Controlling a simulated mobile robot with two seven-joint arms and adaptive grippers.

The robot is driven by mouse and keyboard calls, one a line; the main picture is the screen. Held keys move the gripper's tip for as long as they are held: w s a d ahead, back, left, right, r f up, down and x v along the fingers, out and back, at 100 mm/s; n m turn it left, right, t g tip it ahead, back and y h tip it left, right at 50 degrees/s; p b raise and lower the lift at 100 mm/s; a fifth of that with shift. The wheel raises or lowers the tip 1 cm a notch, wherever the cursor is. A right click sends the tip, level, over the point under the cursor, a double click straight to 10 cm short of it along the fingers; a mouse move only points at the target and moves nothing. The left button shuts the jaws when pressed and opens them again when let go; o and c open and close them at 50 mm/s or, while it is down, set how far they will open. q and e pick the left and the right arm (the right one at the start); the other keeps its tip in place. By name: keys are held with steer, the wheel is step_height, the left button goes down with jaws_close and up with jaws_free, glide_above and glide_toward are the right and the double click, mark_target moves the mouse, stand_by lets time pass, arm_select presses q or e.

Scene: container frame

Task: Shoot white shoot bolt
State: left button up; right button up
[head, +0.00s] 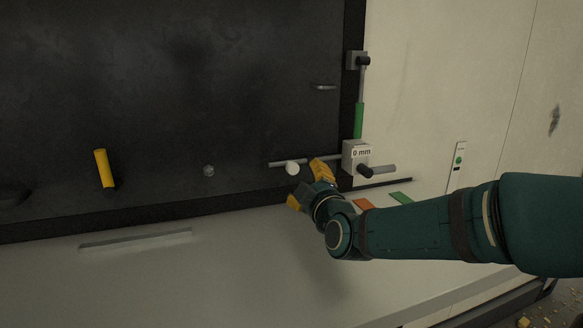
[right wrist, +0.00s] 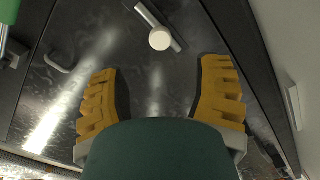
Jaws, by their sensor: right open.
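The white shoot bolt's round white knob (head: 292,168) sits on a thin grey rod (head: 318,159) low on the black panel. The rod runs right toward a grey block (head: 355,150) marked "0 mm". My right gripper (head: 309,187) is open, with yellow fingers just below and right of the knob. In the right wrist view the knob (right wrist: 160,39) and its grey bar (right wrist: 148,16) appear ahead of the gripper (right wrist: 160,72), centred between the fingers and beyond their tips. Nothing is between the fingers. My left gripper is not in view.
A yellow handle (head: 103,168) and a small grey knob (head: 209,170) are on the black panel to the left. A black knob (head: 365,171) and grey cylinder (head: 384,169) stick out by the block, close right of my gripper. A pale ledge (head: 230,260) lies below.

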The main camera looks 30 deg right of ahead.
mark_target(294, 169)
steer(key=x, duration=0.9)
steer(key=shift+w+d+f, duration=0.1)
steer(key=shift+w+d, duration=0.05)
steer(key=shift+w, duration=0.2)
jaws_close()
